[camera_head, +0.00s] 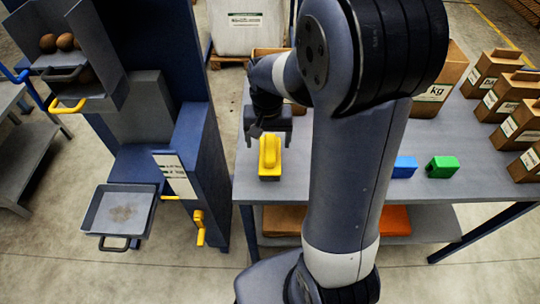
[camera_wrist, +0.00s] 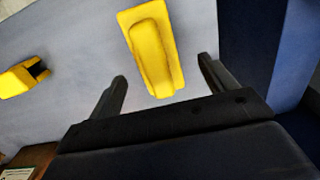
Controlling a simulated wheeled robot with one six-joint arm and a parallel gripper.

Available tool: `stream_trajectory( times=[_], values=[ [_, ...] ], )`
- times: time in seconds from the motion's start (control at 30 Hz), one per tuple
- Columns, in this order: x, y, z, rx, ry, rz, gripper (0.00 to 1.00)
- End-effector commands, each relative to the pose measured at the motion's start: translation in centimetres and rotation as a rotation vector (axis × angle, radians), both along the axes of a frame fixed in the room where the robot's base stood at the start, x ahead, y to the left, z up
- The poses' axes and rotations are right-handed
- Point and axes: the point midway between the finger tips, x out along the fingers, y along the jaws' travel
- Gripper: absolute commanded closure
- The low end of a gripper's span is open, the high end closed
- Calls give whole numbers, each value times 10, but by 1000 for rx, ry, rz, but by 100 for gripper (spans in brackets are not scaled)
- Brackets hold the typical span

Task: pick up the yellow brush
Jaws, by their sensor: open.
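The yellow brush (camera_head: 269,160) lies on the grey table (camera_head: 350,185) near its front left corner. It has a flat base with a long rounded raised grip on top. In the wrist view the brush (camera_wrist: 152,48) lies ahead of my gripper, slightly tilted in the picture. My gripper (camera_head: 268,138) is open above the far end of the brush. In the wrist view its two fingers (camera_wrist: 163,70) stand apart, one toward each side of the brush, with nothing held. I cannot tell the exact height gap.
A second yellow thing with a dark part (camera_wrist: 22,78) lies at the left in the wrist view. Blue (camera_head: 404,167) and green (camera_head: 442,167) blocks lie right of my arm. Cardboard boxes (camera_head: 483,80) stand further right. The blue grader frame (camera_head: 195,150) stands close to the table's left edge.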

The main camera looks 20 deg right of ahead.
Motion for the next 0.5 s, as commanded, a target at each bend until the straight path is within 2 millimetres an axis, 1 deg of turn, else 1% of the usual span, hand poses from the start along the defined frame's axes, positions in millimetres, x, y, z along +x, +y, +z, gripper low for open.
stream_trajectory(
  times=[0.13, 0.3, 0.4, 0.5],
  values=[
    [-3, -2, -14, 0, 3, -1, 20],
    [-7, -4, -41, 0, 4, 0, 20],
    [-6, -4, -50, 0, 2, 0, 20],
    [-6, -4, -53, 0, 0, 0, 20]
  ],
)
